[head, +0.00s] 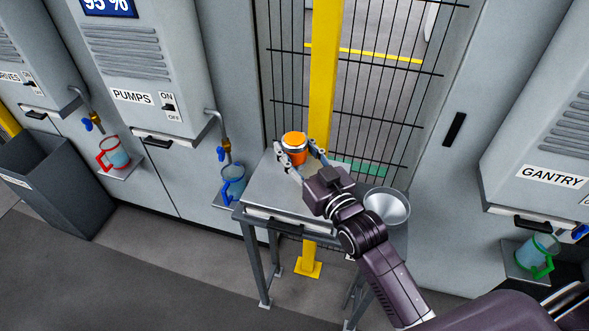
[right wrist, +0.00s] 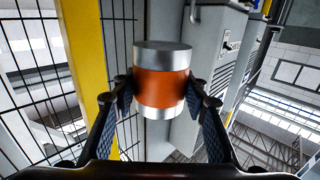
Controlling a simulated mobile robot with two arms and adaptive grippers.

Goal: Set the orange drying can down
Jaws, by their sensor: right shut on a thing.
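The orange drying can (head: 294,147) is at the back left of the small grey table (head: 262,190) in the head view. In the right wrist view the can (right wrist: 161,88) shows an orange band between silver ends. My right gripper (head: 303,157) is shut on the can, with one finger on each side of it. In the right wrist view the fingers (right wrist: 160,90) press on the orange band. I cannot tell whether the can's base touches the table top. My left gripper is not in view.
A metal funnel or bowl (head: 387,207) stands at the table's right. A yellow post (head: 325,80) and black wire mesh (head: 385,110) rise behind it. A blue-handled jug (head: 233,181) stands left of the table. Bare table top shows at the front left.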

